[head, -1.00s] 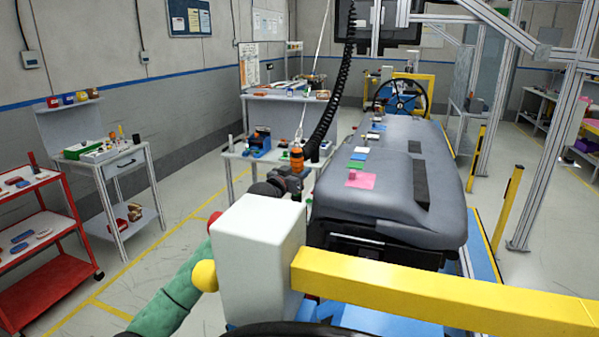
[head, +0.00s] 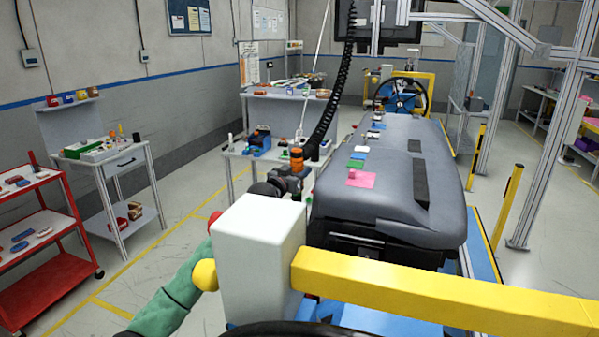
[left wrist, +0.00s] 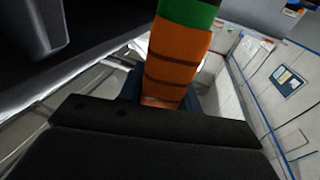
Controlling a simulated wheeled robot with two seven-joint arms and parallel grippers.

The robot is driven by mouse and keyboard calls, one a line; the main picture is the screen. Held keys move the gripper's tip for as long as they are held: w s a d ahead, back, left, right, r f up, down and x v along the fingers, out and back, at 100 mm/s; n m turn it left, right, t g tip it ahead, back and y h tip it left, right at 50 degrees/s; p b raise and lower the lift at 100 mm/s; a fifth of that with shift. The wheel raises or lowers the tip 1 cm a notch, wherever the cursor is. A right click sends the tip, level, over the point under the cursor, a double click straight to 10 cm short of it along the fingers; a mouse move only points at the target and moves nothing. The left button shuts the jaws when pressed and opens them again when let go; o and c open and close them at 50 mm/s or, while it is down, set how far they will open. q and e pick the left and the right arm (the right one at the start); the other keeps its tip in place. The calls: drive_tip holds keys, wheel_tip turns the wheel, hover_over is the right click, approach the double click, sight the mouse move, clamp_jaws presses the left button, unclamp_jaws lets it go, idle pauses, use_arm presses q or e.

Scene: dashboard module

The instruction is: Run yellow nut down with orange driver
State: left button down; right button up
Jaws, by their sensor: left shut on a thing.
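The orange driver (head: 297,158) stands roughly upright at my left gripper (head: 290,176), beside the near left edge of the grey dashboard (head: 385,195). In the left wrist view the driver's orange body (left wrist: 172,62) with dark rings and a green band rises from my left gripper (left wrist: 160,102), which is shut on it. The driver's working end is hidden in both views. I cannot make out the yellow nut in either view. My right gripper is not in view.
A black coiled cable (head: 335,95) hangs down near the driver. Several coloured pads, including a pink one (head: 360,179), lie on the dashboard. A workbench (head: 262,153) with small parts stands behind the driver. A red cart (head: 45,240) is at far left; the floor between is clear.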

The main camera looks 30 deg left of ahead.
use_arm(q)
drive_tip(key=shift+f, duration=0.1)
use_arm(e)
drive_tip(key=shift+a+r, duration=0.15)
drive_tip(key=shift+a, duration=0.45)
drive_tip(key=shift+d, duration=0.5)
use_arm(q)
drive_tip(key=shift+f, duration=0.1)
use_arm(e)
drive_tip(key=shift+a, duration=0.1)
use_arm(q)
drive_tip(key=shift+p, duration=0.3)
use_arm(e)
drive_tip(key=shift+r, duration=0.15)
